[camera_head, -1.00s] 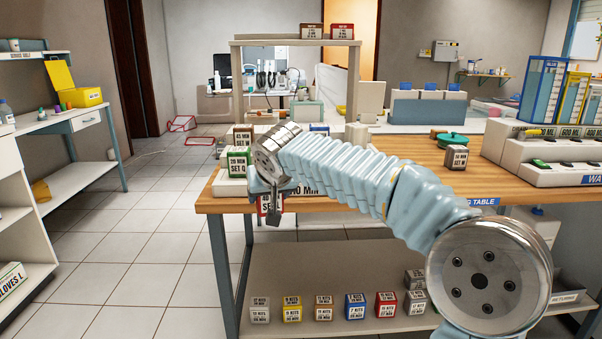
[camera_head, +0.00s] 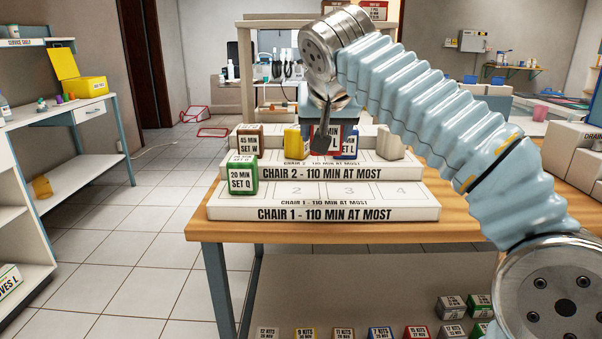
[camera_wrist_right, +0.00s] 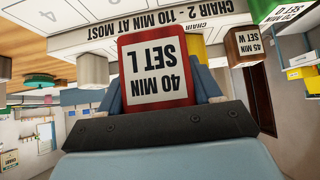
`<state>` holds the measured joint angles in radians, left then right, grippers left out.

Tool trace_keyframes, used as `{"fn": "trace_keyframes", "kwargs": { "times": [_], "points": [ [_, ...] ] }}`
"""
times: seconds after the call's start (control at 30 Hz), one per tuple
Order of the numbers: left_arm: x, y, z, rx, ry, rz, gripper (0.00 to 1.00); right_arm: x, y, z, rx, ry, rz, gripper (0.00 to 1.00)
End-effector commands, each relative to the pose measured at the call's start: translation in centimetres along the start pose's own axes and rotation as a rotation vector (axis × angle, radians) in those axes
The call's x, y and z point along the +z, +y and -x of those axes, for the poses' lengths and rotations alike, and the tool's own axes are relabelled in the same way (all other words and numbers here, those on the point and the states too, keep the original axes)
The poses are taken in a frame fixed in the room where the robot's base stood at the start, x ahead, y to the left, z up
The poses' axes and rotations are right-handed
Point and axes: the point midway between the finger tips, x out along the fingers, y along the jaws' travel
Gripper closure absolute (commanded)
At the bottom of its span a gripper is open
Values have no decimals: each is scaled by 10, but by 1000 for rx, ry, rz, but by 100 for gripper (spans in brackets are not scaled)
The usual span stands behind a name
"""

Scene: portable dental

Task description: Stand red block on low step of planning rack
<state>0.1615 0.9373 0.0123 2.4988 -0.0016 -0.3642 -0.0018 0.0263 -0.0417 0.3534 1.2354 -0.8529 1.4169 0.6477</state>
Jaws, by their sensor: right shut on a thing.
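The red block (camera_wrist_right: 157,72), labelled 40 MIN SET L, is between the fingers of my right gripper (camera_wrist_right: 158,88), which is shut on it. In the head view the red block (camera_head: 335,141) is partly hidden by my right gripper (camera_head: 323,132), which points down over the rack. The planning rack's low step (camera_head: 330,213) reads CHAIR 1 - 110 MIN AT MOST. A green block (camera_head: 243,176), 20 MIN SET Q, stands at its left end; slots 2, 3 and 4 look empty. The block appears held above the steps; its exact clearance is unclear. My left gripper is out of view.
The higher CHAIR 2 step (camera_head: 290,174) is behind the low step. A brown block (camera_head: 248,142), a yellow block (camera_head: 291,141) and a blue block (camera_head: 350,147) stand on the rack behind. Several kit boxes (camera_head: 380,333) line the lower shelf.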

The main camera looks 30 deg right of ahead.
Motion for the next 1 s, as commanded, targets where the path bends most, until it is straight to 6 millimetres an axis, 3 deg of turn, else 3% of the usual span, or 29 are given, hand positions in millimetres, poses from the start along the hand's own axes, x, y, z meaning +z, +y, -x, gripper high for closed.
{"fn": "trace_keyframes", "kwargs": {
  "times": [0.07, 0.2, 0.43, 0.6, 1.0],
  "points": [
    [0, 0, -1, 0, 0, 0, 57, 0, -18, -17, -2, -2, 4, 74],
    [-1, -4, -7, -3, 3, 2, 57, 10, -32, -43, 0, -1, 1, 74],
    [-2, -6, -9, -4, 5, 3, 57, 16, -44, -60, 0, 0, 1, 74],
    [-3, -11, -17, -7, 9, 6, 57, 32, -52, -87, 1, 0, 0, 74],
    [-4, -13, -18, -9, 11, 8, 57, 41, -53, -95, -2, 1, -1, 74]
  ]
}}
